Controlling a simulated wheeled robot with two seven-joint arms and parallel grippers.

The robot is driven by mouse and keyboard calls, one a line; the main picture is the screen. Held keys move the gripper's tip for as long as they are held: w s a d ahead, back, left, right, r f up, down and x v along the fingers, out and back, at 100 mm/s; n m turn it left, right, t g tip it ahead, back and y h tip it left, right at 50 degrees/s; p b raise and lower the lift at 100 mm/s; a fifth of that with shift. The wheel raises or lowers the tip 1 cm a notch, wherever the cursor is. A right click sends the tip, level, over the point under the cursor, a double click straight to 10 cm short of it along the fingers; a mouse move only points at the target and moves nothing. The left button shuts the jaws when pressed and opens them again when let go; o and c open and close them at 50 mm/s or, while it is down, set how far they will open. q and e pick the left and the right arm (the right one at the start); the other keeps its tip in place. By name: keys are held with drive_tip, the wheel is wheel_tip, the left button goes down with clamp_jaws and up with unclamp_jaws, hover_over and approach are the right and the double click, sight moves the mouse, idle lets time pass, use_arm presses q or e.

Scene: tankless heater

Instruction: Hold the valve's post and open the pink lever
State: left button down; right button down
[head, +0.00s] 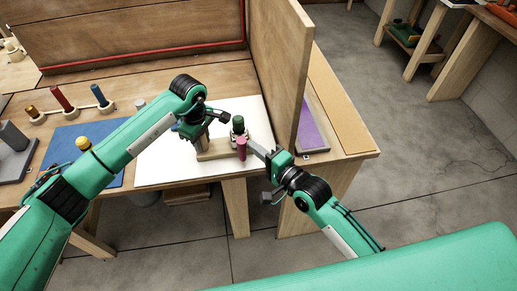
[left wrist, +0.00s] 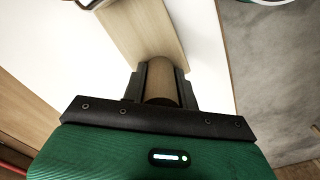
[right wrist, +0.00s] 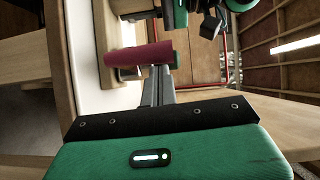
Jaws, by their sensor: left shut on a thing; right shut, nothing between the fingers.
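The valve has a light wooden base (head: 213,154) on the white sheet, a dark green cap (head: 238,123) and an upright pink lever (head: 241,148). My left gripper (head: 206,133) is at the base's left end. In the left wrist view it is shut on a round wooden post (left wrist: 160,80); the head view hides this post behind the gripper. My right gripper (head: 251,146) is shut and empty, just right of the pink lever. In the right wrist view its fingertips (right wrist: 157,72) are close by the pink lever (right wrist: 138,56); I cannot tell whether they touch.
A tall wooden panel (head: 281,75) stands right of the valve, near my right gripper. A purple board (head: 314,127) lies beyond it. At left are a blue mat (head: 72,150), a yellow knob (head: 83,142) and several coloured pegs. The white sheet (head: 165,165) has free room.

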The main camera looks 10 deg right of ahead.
use_arm(q)
drive_tip(key=shift+f, duration=0.1)
idle(0.4)
use_arm(e)
drive_tip(key=w+d+v, duration=0.1)
drive_tip(key=d+v, duration=0.1)
drive_tip(key=v, duration=1)
drive_tip(key=shift+d, duration=0.45)
drive_tip(key=shift+f, duration=0.1)
use_arm(q)
drive_tip(key=c, duration=1)
unclamp_jaws()
wheel_tip(320, 180, up, 12)
drive_tip(key=shift+r, duration=0.1)
